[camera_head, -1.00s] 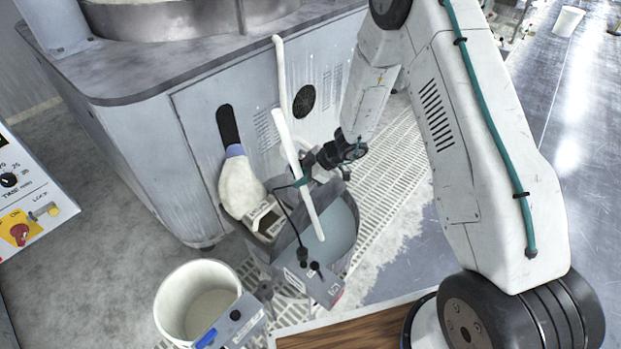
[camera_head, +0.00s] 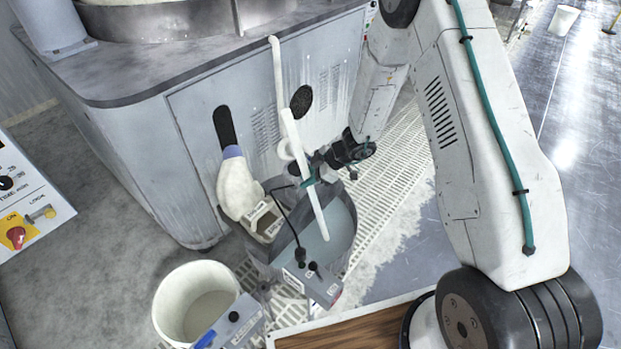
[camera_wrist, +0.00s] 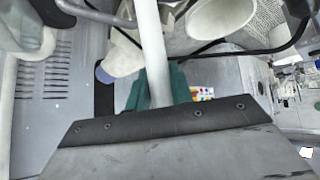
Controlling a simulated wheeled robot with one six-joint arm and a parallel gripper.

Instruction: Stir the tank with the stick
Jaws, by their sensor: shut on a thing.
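The stick (camera_head: 304,180) is a long white rod. In the head view it leans, with its top to the upper left and its lower end inside the tank. The tank (camera_head: 341,226) is a grey open vessel holding pale blue-grey liquid; the stick's lower tip is hidden at the liquid. My gripper (camera_head: 309,176) is shut on the stick above the tank's rim. In the wrist view the stick (camera_wrist: 152,50) runs down to the green fingers (camera_wrist: 160,90).
A white bucket (camera_head: 165,305) stands at the front left of the tank. A white bottle (camera_head: 238,188) is beside the tank, against the grey machine cabinet (camera_head: 190,110). A control box (camera_head: 238,322) and a wooden board (camera_head: 350,328) lie in front. Grating floor is at the right.

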